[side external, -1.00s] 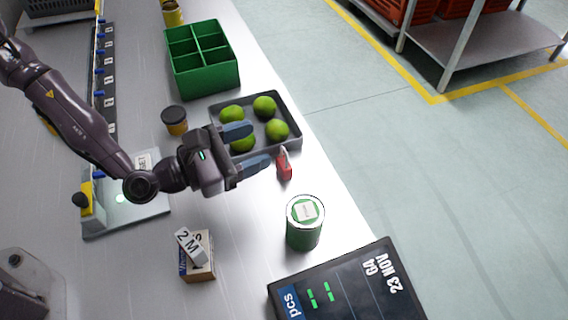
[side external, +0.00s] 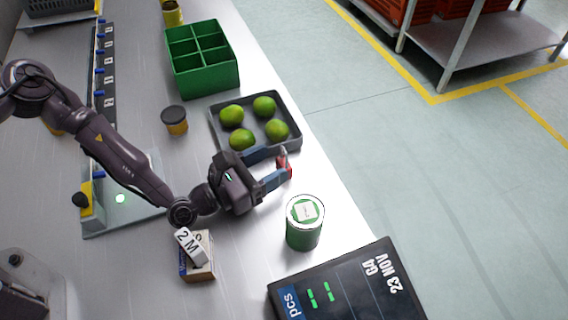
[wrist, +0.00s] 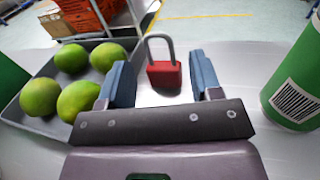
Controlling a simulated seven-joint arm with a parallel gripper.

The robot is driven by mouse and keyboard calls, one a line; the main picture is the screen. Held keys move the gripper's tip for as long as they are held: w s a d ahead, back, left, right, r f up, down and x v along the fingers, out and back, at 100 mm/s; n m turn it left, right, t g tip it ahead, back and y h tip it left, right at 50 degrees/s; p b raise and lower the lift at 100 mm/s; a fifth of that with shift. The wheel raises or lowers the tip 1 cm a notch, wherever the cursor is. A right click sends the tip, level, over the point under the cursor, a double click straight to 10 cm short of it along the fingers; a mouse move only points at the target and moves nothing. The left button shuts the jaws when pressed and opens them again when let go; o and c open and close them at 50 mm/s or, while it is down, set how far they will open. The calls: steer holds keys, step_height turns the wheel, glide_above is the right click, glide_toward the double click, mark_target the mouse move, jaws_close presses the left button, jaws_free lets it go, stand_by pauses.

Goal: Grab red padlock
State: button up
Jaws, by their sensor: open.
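The red padlock (wrist: 164,75) stands upright on the table between my open fingers in the wrist view, its grey shackle pointing up. In the side view the padlock (side external: 284,164) is near the table's right edge, beside the grey tray, partly hidden by a finger. My gripper (side external: 272,168) is low over the table with its fingers reaching to the padlock. In the wrist view my gripper (wrist: 160,80) is open, one blue finger on each side of the padlock, with a gap visible on both sides. I cannot tell whether the padlock is fully between the fingertips.
A grey tray (side external: 297,147) of green limes lies on one side of the padlock. A green can (side external: 303,232) stands on the other side. A small box (side external: 198,262) and a dark display panel (side external: 345,292) are nearer. The table edge is close to the padlock.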

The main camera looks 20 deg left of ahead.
mark_target(285, 161)
steer(key=x, duration=0.4)
steer(key=shift+w+d, duration=0.1)
steer(key=shift+c, duration=0.4)
steer(key=c, duration=0.6)
steer(key=shift+r, duration=0.1)
